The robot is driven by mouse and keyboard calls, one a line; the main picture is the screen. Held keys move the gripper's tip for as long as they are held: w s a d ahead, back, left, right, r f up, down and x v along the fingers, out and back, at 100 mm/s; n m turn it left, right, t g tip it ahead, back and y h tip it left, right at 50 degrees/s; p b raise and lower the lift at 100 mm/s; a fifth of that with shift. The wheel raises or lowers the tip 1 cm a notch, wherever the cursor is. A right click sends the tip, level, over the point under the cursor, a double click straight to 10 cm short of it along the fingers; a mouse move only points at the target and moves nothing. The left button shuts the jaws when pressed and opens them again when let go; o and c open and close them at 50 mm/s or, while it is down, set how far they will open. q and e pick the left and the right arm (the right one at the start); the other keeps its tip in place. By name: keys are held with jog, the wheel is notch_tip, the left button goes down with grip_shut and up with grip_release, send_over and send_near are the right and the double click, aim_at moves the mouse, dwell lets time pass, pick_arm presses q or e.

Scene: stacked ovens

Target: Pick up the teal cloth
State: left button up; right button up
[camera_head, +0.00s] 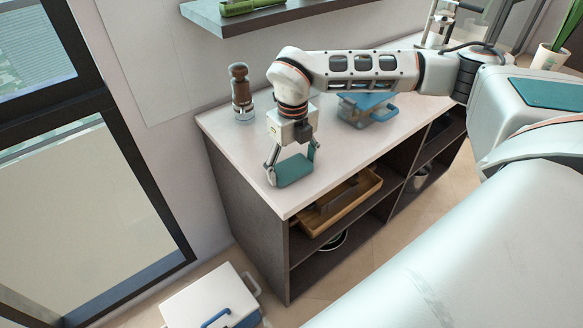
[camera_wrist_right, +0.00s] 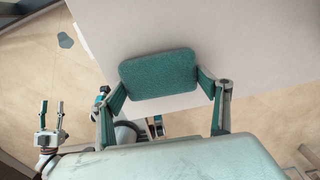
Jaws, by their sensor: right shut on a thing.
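The teal cloth (camera_head: 294,170) is a small rounded rectangular pad above the front left part of the white countertop (camera_head: 262,207). My right gripper (camera_head: 291,168) reaches down over the counter and is shut on it, one finger at each short end. In the right wrist view the cloth (camera_wrist_right: 158,73) spans the space between the two fingertips. I cannot tell how far it is above the counter. My left gripper (camera_wrist_right: 52,108) shows small at the left of the right wrist view, its two fingers apart and nothing between them.
A pepper mill (camera_head: 241,94) stands at the counter's back left. A blue lidded box (camera_head: 366,108) is behind my right gripper. A wooden tray (camera_head: 341,202) lies on the shelf below. A white cooler (camera_head: 207,301) stands on the floor. A wall shelf (camera_head: 263,17) hangs above.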

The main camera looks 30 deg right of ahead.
aim_at(293, 168)
notch_tip(293, 168, up, 20)
dwell(0.6)
jog(key=shift+o, duration=0.7)
jog(key=shift+c, duration=0.6)
